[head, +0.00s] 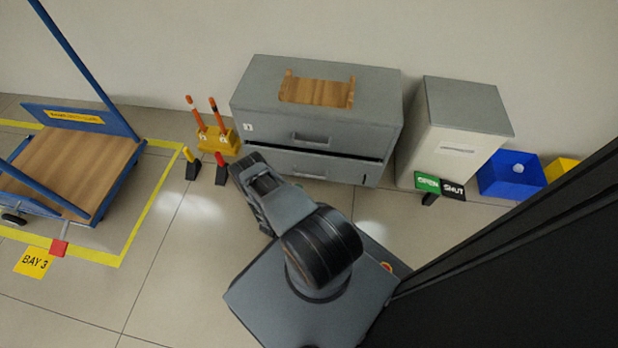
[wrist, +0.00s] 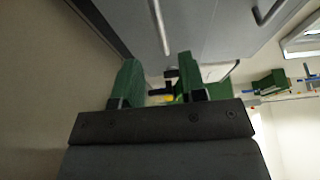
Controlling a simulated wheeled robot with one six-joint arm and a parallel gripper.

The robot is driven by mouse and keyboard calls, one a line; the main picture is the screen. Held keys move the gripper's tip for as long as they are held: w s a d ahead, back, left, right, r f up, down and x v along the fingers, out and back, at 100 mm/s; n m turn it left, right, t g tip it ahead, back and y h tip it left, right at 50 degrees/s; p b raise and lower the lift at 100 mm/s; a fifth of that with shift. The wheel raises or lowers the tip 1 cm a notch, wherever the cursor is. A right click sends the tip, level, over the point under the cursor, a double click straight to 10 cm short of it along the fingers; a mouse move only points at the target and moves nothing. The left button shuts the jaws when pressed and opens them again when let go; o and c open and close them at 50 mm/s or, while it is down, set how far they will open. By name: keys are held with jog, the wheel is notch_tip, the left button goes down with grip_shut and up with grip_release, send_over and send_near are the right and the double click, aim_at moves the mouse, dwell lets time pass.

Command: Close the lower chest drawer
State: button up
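The grey chest (head: 385,95) stands against the wall in the head view. Its lower drawer (head: 345,172) sticks out slightly, with a dark gap along its top edge. The lower drawer's handle (head: 305,177) is a short grey bar, partly behind my arm. The upper drawer (head: 275,128) looks shut. In the wrist view my gripper (wrist: 158,80) has two green fingers spread apart with nothing between them. Grey drawer fronts (wrist: 205,30) with two bar handles fill the top of that view, beyond the fingertips. My fingers are hidden in the head view; contact cannot be told.
A wooden tray (head: 318,92) sits on the chest. A grey-topped cabinet (head: 465,105), an OPEN/SHUT sign (head: 440,186) and a blue bin (head: 512,172) stand right. A yellow holder with orange posts (head: 222,142) and a cart (head: 75,160) stand left.

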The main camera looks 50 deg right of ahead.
aim_at(309, 175)
jog(key=d, duration=0.3)
jog(key=w+d+b, duration=0.1)
jog(key=d, duration=0.2)
jog(key=d+b, duration=0.1)
jog(key=d, duration=0.1)
jog(key=shift+w+d, duration=0.25)
jog(key=shift+d, duration=0.15)
grip_shut()
